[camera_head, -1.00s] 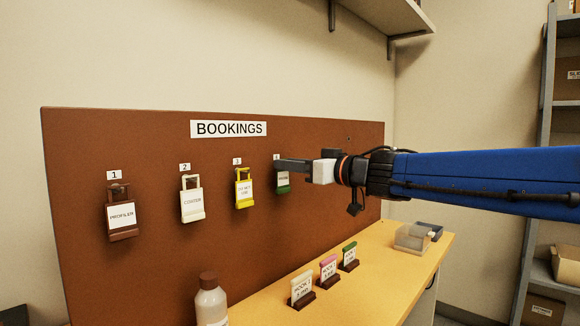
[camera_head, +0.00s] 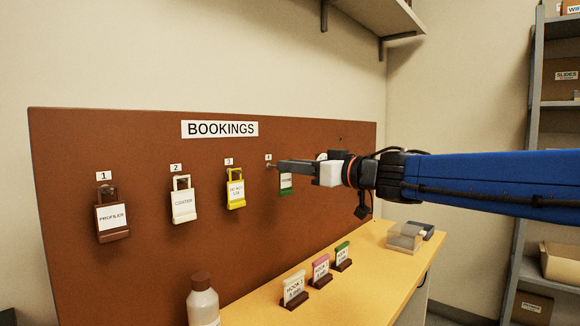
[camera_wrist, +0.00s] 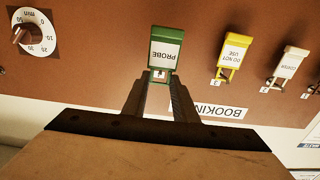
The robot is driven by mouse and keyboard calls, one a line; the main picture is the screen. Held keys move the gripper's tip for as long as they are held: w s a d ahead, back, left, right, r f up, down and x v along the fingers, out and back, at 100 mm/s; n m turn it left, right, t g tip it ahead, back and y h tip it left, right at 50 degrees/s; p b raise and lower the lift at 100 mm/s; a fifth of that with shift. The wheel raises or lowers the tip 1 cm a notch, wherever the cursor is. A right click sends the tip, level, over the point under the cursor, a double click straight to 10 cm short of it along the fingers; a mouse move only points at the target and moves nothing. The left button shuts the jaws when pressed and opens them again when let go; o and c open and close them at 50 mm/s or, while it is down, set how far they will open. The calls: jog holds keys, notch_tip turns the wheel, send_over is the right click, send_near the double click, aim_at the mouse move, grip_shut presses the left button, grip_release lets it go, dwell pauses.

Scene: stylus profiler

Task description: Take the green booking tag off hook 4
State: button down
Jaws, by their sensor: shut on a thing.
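The green booking tag (camera_head: 286,186), with a white label, hangs from my gripper (camera_head: 281,165) at the right part of the brown board. In the wrist view the tag (camera_wrist: 166,52) reads PROBE, upside down, and its top is between the fingertips (camera_wrist: 160,80). My gripper is shut on it. Hook 4 (camera_head: 270,166) shows bare under its number label, just left of the fingertips. The tag appears clear of the hook, a little out from the board.
A brown tag (camera_head: 112,217), a white tag (camera_head: 184,203) and a yellow tag (camera_head: 236,194) hang on hooks 1 to 3. Below, a yellow counter (camera_head: 370,270) holds a bottle (camera_head: 203,305), small card stands (camera_head: 320,270) and a clear box (camera_head: 405,237). A dial (camera_wrist: 32,35) shows in the wrist view.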

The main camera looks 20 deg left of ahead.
jog(key=v, duration=0.4)
jog(key=shift+s+d, duration=0.1)
jog(key=shift+d, duration=0.05)
dwell(0.4)
jog(key=shift+f, duration=0.1)
